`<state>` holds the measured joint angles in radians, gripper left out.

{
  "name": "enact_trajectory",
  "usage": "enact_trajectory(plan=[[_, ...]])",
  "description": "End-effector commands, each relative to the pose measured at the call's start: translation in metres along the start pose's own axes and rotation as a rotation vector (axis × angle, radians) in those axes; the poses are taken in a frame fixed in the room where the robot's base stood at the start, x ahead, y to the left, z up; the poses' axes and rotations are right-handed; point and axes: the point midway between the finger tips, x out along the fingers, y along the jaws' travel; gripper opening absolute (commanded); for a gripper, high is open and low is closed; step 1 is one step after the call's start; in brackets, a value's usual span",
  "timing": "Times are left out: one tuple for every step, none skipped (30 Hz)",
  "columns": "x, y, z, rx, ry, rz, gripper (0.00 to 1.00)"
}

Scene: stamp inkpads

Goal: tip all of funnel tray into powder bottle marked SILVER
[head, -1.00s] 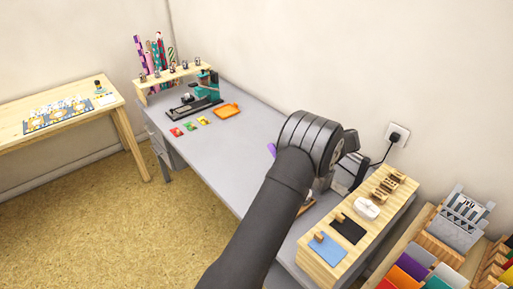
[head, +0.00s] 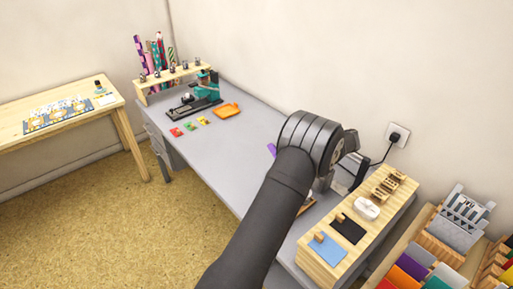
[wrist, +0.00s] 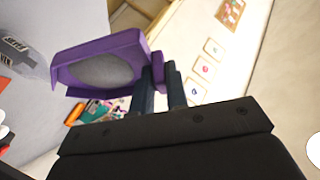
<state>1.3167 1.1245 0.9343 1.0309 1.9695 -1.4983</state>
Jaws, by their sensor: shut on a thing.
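A purple funnel tray (wrist: 68,72) fills the upper left of the wrist view, with a smooth grey patch, perhaps powder, across its inside. My gripper (wrist: 164,75) is shut on the tray's small end tab. The tray looks steeply turned in this view; I cannot tell its true tilt. In the head view only a small purple bit of the tray (head: 271,149) shows past my arm, which hides my gripper. I cannot make out a powder bottle marked SILVER in either view.
The grey desk (head: 190,150) has clear room left of my arm. An orange tray (head: 227,111), several small coloured packets (head: 190,126) and a teal press (head: 207,88) stand farther back. A wooden block with pads (head: 318,268) and a wall socket (head: 397,134) are at right.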

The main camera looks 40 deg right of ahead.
Motion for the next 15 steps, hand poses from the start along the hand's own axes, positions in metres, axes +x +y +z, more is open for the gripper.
enact_trajectory(plan=[[0.000,0.000,0.000,0.000,0.000,0.000,0.01],[0.000,0.000,0.000,0.000,0.000,0.000,0.01],[0.001,0.000,-0.001,0.000,-0.003,0.003,0.01],[0.001,-0.001,-0.001,0.000,-0.007,0.006,0.01],[0.002,-0.001,-0.002,0.000,-0.014,0.011,0.01],[0.004,-0.001,-0.003,0.001,-0.026,0.022,0.01],[0.006,-0.002,-0.003,0.003,-0.038,0.032,0.01],[0.008,-0.002,-0.004,0.004,-0.049,0.042,0.01],[0.010,-0.002,-0.004,0.006,-0.066,0.057,0.01],[0.011,-0.003,-0.004,0.007,-0.078,0.068,0.01],[0.013,-0.003,-0.005,0.008,-0.089,0.078,0.01],[0.016,-0.003,-0.005,0.011,-0.106,0.093,0.01],[0.018,-0.003,-0.006,0.012,-0.118,0.103,0.01],[0.020,-0.003,-0.007,0.013,-0.130,0.114,0.01],[0.022,-0.004,-0.007,0.015,-0.146,0.128,0.01]])
